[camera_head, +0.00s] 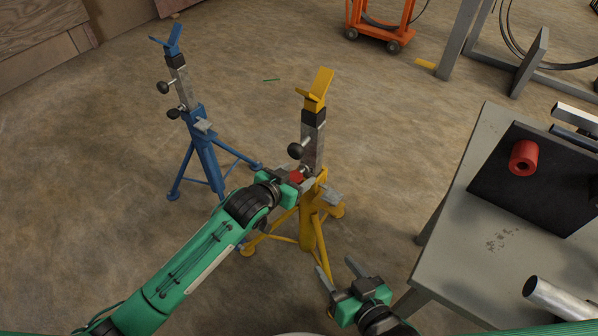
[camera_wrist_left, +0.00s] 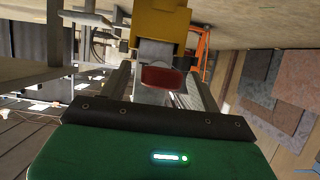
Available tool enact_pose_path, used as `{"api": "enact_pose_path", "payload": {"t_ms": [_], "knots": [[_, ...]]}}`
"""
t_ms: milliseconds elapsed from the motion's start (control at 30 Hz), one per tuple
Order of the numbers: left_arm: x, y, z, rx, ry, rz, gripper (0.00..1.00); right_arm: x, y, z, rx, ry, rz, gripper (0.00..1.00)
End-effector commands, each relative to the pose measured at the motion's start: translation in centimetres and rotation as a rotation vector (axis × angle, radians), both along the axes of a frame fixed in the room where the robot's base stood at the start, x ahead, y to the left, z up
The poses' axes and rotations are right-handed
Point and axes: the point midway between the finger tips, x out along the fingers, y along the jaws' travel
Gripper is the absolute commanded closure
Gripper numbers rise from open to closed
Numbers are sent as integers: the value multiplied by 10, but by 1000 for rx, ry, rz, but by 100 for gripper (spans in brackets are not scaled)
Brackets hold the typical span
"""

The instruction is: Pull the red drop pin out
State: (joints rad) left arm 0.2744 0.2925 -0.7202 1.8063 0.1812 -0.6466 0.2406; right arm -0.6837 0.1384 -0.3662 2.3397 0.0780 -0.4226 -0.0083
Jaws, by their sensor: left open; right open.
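The yellow stand (camera_head: 313,200) stands upright on its legs, with a square grey post and a V-shaped head. The red drop pin (camera_head: 296,177) shows at the stand's collar, at the end of my left arm. In the left wrist view the red pin (camera_wrist_left: 162,78) lies between the fingers of my left gripper (camera_wrist_left: 163,88), in front of the yellow collar (camera_wrist_left: 160,22). My left gripper (camera_head: 300,178) is open, with its fingers on either side of the pin; contact cannot be told. My right gripper (camera_head: 337,267) is open and empty, low in front of the stand.
A similar blue stand (camera_head: 205,150) stands to the left. A grey table (camera_head: 478,225) at the right carries a dark mat (camera_head: 500,190), a red cylinder (camera_head: 523,157) and a metal tube (camera_head: 555,298). An orange cart (camera_head: 378,30) stands behind. The floor between is mostly clear.

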Motion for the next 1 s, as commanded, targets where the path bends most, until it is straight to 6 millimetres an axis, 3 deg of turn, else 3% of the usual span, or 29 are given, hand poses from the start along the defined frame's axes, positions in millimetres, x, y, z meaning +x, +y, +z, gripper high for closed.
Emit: {"api": "enact_pose_path", "payload": {"t_ms": [167, 400, 500, 1000], "knots": [[0, 0, 0, 0, 0, 0, 38, 0, 0, 0, 0, 1, 0, 42], [0, 0, 0, 0, 0, 0, 85, 0, 0, 0, 0, 1, 0, 42], [0, 0, 0, -1, -1, 0, 100, 0, 0, 0, 0, 1, 0, 42], [-3, 3, 1, 0, 0, 0, 100, 0, 0, 6, -2, 1, 0, 42]]}}
